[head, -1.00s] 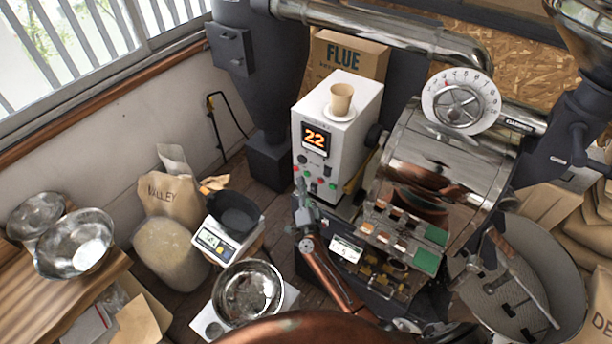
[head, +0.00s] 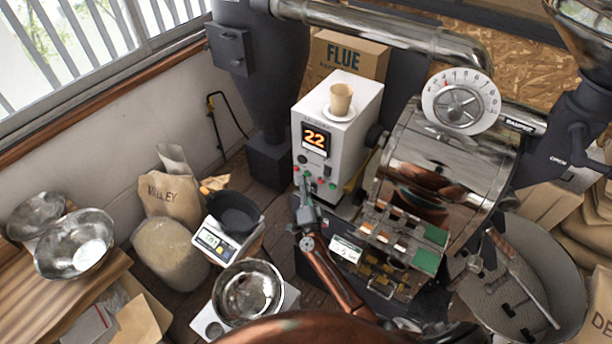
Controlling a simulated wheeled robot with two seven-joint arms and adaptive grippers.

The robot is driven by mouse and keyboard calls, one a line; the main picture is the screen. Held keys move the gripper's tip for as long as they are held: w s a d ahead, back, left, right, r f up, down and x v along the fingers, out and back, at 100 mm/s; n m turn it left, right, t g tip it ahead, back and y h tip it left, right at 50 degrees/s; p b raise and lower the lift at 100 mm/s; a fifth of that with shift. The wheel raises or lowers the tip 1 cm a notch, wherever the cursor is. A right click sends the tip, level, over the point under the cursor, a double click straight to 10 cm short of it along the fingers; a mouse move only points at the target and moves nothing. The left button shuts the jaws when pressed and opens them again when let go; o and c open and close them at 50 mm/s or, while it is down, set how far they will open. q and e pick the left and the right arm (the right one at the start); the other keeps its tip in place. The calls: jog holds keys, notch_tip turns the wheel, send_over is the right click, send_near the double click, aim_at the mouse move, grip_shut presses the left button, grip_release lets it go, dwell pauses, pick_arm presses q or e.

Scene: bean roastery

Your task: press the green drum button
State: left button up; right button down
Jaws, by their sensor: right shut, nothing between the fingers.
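The white control box (head: 345,128) stands in the middle of the head view, with an orange "22" on its display (head: 315,139). Small red and green buttons sit on its lower front. A green button (head: 332,186) shows at the right of the lower row. Labels are too small to read, so I cannot tell which button is the drum's. My right gripper (head: 303,181) is shut and empty, its tips in front of the lower left of the panel, overlapping the button area. I cannot tell whether it touches a button. My left gripper is not in view.
A paper cup (head: 340,98) on a saucer tops the box. The shiny roaster drum (head: 440,175) and a sample panel with a green end (head: 426,260) stand close on the right. A scale (head: 217,243) with a dark bowl and a steel bowl (head: 248,292) are at left.

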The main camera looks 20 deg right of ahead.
jog(key=shift+w+d, duration=0.25)
jog(key=shift+d, duration=0.1)
dwell(0.4)
dwell(0.3)
jog(key=shift+s+a+p, duration=0.3)
jog(key=shift+s+a, duration=0.25)
jog(key=shift+a, duration=0.1)
jog(key=shift+a, duration=0.1)
jog(key=s+a, duration=0.1)
jog(key=a, duration=0.1)
jog(key=s+a+p, duration=0.1)
jog(key=s, duration=0.1)
jog(key=shift+a, duration=0.4)
dwell(0.6)
